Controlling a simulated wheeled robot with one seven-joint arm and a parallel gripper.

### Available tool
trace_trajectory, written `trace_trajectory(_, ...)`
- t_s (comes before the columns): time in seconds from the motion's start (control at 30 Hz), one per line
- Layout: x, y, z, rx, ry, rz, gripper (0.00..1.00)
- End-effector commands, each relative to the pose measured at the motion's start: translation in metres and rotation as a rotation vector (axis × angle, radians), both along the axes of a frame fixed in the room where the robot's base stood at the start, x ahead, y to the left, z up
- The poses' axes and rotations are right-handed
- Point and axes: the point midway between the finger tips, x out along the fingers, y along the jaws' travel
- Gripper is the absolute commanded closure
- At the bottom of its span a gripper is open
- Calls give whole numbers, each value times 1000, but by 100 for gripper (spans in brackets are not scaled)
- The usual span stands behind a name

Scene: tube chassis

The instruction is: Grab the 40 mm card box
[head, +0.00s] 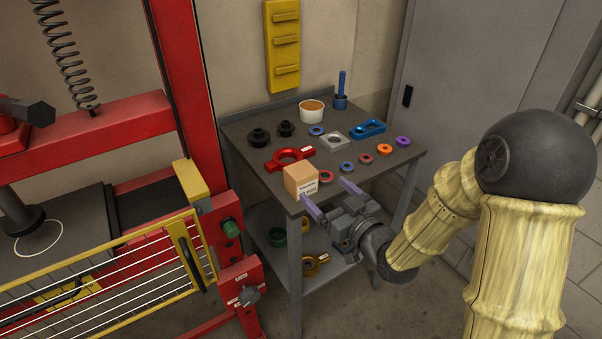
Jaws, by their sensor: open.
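A small brown card box (299,182) with a white printed label stands upright near the front left edge of the grey table. My gripper (329,192) comes in from the right at the table's front edge. Its two purple fingers are spread apart. The left finger's tip is near the lower right of the box; I cannot tell whether it touches. The right finger lies away to the right of the box. The box is not between the fingers as far as this view shows.
The table (395,160) also holds a red ring clamp (288,158), a white cup (311,110), a blue bracket (369,128), dark knobs and several coloured rings close behind the box. A red press frame (187,80) with a yellow wire guard (120,250) stands at left.

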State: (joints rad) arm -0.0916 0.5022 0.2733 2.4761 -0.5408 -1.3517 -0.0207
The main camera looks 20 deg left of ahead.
Motion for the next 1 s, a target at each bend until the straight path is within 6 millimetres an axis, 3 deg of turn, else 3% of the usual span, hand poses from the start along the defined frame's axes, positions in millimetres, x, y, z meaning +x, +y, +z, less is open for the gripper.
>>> trace_trajectory(0.4, 44, 52, 1, -1, 1, 1, 15)
trace_trajectory(0.8, 47, 57, 0, -1, 1, 1, 15)
trace_trajectory(1.0, 58, 76, 2, 0, 1, 3, 15)
